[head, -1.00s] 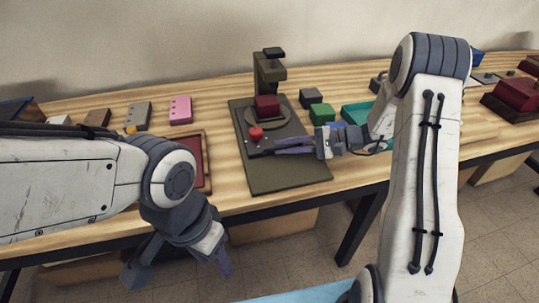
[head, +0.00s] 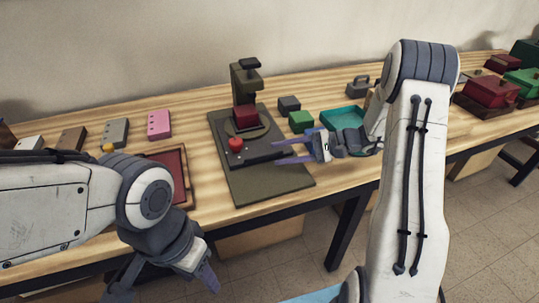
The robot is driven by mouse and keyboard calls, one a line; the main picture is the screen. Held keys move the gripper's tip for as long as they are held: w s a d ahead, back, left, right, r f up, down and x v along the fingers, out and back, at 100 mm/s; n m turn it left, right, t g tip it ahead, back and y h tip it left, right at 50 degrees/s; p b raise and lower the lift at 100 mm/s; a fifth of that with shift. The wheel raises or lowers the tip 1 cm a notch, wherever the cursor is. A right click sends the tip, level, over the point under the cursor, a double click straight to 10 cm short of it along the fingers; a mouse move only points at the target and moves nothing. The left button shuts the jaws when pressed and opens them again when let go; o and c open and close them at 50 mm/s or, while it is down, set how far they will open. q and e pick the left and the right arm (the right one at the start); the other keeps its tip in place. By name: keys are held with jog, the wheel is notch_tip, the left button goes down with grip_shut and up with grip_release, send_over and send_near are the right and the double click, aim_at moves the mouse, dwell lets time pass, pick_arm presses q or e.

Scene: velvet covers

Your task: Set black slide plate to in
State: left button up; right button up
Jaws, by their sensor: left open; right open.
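The black slide plate (head: 252,158) is a dark bar low across the olive fixture base (head: 270,187). A red knob (head: 235,144) stands at its left end. Behind it a dark red block (head: 245,117) sits on a round disc under the olive press head. My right gripper (head: 277,150) is open and empty, its fingers pointing left at the right end of the plate. Whether a finger touches the plate I cannot tell. My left gripper (head: 165,285) is open and empty, low in front of the table edge, partly cut by the frame.
Green (head: 301,121) and dark grey (head: 289,104) blocks and a teal tray (head: 342,116) lie right of the fixture. A dark red tray (head: 178,168) and a pink block (head: 159,124) lie left. Red and green lidded boxes stand far right.

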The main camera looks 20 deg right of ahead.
jog(key=v, duration=0.5)
jog(key=shift+d, duration=0.35)
jog(key=shift+s+a+r, duration=0.1)
